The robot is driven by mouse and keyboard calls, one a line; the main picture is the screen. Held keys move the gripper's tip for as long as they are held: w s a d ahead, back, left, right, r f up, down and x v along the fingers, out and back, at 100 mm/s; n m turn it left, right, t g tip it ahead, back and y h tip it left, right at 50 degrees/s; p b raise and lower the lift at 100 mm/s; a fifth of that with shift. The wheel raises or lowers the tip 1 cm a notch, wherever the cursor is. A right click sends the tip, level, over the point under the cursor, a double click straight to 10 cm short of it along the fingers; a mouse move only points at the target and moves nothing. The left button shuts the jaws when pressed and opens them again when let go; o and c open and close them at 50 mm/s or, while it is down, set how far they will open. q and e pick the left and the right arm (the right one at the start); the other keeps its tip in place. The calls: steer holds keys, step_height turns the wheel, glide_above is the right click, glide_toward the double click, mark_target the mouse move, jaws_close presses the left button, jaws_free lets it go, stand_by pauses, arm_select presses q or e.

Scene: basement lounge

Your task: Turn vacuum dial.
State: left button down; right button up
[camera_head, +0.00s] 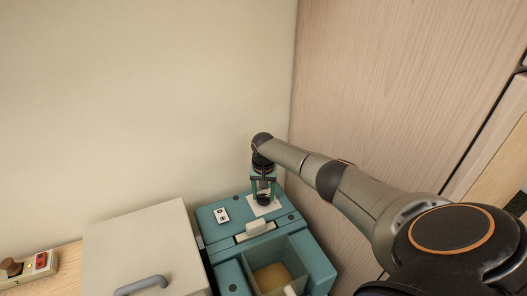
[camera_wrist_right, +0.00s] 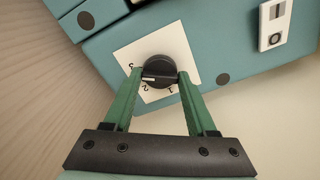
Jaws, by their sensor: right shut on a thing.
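The vacuum dial (camera_wrist_right: 158,70) is a round black knob with a pale pointer line, set on a white plate (camera_wrist_right: 186,55) with the numbers 1, 2 and 3. The pointer lies near the 2. My right gripper (camera_wrist_right: 160,80) has its green fingers closed on either side of the dial. In the head view my right gripper (camera_head: 263,190) reaches down onto the dial (camera_head: 263,199) on top of the teal vacuum machine (camera_head: 318,262). My left gripper is in neither view.
A white box with a grey handle (camera_head: 140,285) stands left of the machine. A power strip with a red switch (camera_head: 40,261) lies at the far left. A small white switch panel (camera_head: 221,214) sits beside the dial. A wooden panel (camera_head: 390,80) rises close on the right.

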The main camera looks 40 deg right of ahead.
steer(key=n, duration=0.5)
steer(key=shift+n, duration=0.3)
steer(key=n, duration=0.6)
steer(key=shift+p, duration=0.3)
steer(key=n, duration=0.6)
steer(key=shift+n, duration=0.4)
steer(key=n, duration=0.5)
steer(key=shift+n+b, duration=0.3)
steer(key=o, duration=1.4)
